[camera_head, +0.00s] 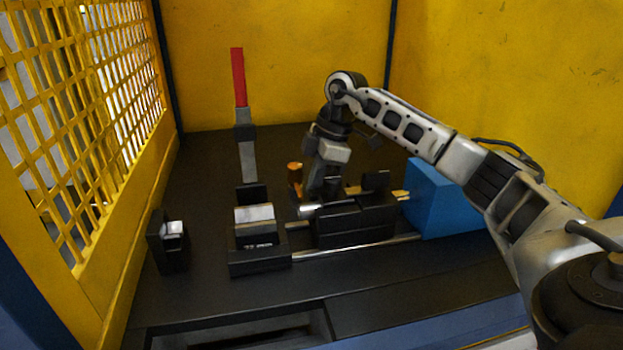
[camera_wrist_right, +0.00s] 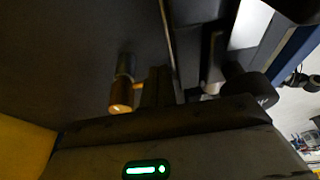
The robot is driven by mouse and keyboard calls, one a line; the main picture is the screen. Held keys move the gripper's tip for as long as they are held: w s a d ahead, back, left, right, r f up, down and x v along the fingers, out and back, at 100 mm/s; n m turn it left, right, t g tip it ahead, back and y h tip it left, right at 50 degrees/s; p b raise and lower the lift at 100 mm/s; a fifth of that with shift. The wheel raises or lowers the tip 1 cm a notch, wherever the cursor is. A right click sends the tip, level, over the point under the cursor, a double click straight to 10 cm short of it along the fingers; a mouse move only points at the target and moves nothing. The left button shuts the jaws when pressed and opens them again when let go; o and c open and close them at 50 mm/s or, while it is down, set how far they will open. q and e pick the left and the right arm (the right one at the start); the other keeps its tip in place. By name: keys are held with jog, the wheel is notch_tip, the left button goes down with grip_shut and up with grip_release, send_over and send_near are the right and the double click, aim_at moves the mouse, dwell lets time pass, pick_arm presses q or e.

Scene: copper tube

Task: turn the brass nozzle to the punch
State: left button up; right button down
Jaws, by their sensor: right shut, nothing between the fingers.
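The brass nozzle (camera_head: 295,173) is a small copper-orange upright piece behind the machine blocks, just left of my right gripper. In the right wrist view it shows as a short cylinder with a copper-coloured end (camera_wrist_right: 121,103). My right gripper (camera_head: 316,194) points down right beside the nozzle. It is shut and empty; whether it touches the nozzle I cannot tell. A silver cylinder (camera_head: 306,210), perhaps the punch, sticks out left from a black block. My left gripper is not in view.
A red-handled lever (camera_head: 238,78) stands upright at the left back. A black clamp block (camera_head: 258,262) stands front left of the machine, and a small black holder (camera_head: 170,245) further left. A blue box (camera_head: 442,205) is at the right. A yellow mesh fence (camera_head: 75,120) bounds the left.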

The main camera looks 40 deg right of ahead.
jog(key=s+d+v, duration=0.1)
jog(key=d+v, duration=0.1)
jog(key=v, duration=1)
jog(key=shift+d+f, duration=0.15)
jog(key=shift+f, duration=0.3)
jog(key=shift+s, duration=0.15)
